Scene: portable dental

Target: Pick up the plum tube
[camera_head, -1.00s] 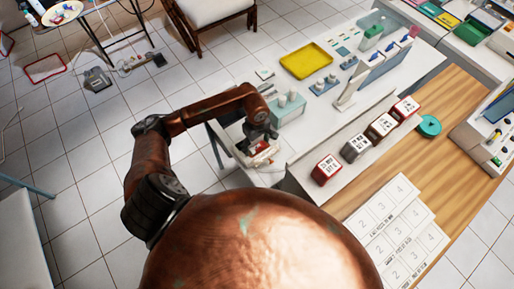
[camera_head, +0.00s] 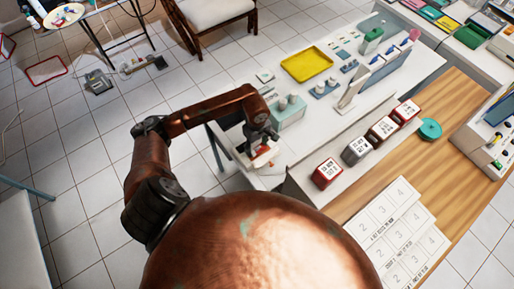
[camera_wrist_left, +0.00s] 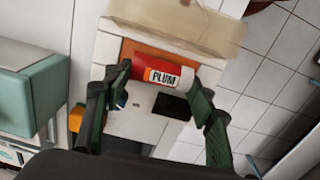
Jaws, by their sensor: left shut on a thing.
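The plum tube (camera_wrist_left: 158,76) is a small red and white tube with an orange stripe and a label reading PLUM. It lies crosswise between the two dark green fingers of my left gripper (camera_wrist_left: 160,82), which is shut on it. In the head view my left gripper (camera_head: 262,137) points down over the near left end of the white table. The tube is too small there to make out clearly. My right gripper is in neither view.
A yellow tray (camera_head: 307,66) lies farther back on the white table. Several labelled blocks (camera_head: 327,172) line the table's right side. Tiled floor lies to the left.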

